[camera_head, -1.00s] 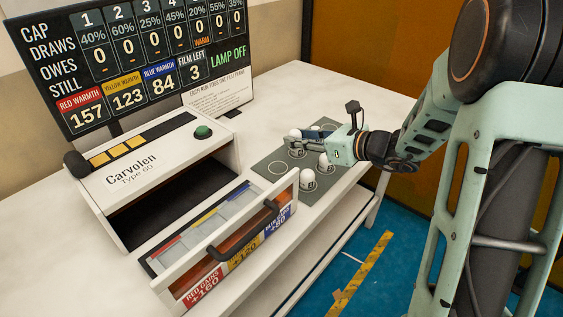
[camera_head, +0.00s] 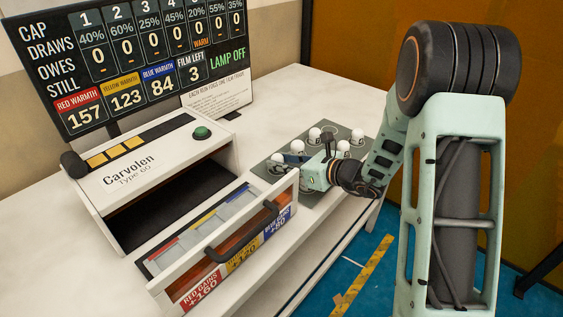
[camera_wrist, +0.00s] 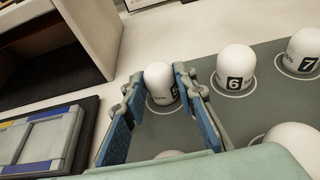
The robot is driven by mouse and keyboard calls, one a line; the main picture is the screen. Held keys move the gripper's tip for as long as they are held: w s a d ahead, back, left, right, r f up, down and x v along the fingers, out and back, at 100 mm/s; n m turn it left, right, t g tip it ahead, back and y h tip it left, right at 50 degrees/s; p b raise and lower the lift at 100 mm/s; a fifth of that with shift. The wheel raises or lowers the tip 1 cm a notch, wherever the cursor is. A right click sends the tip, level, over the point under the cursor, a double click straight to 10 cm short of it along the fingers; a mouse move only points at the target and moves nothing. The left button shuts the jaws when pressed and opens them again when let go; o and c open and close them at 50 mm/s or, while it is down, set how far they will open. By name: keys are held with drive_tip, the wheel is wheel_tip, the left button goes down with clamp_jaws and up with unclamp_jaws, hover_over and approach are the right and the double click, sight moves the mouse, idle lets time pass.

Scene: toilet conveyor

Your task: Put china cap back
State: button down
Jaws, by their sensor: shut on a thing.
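A white domed china cap (camera_wrist: 160,84) stands upright between the blue-padded fingers of my gripper (camera_wrist: 158,92) in the wrist view. My gripper is shut on it. The cap's dark number label is partly covered by the right finger, so I cannot read it. A printed ring shows around its base on the grey mat (camera_wrist: 215,118); I cannot tell whether the base touches the mat. In the head view my gripper (camera_head: 290,159) is low over the left part of the mat (camera_head: 262,168), and the held cap is hard to make out.
Cap 6 (camera_wrist: 236,67) and cap 7 (camera_wrist: 303,50) stand on rings to the right. More caps (camera_wrist: 296,143) stand nearer, partly cut off. The Carvolen machine (camera_head: 150,165) and a tray with coloured strips (camera_head: 205,232) lie left. The white table behind the mat is clear.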

drive_tip(key=shift+f, duration=0.2)
drive_tip(key=c, duration=1.6)
unclamp_jaws()
drive_tip(key=shift+r, duration=0.15)
drive_tip(key=shift+r, duration=0.15)
drive_tip(key=v, duration=1.2)
drive_tip(key=shift+p, duration=0.35)
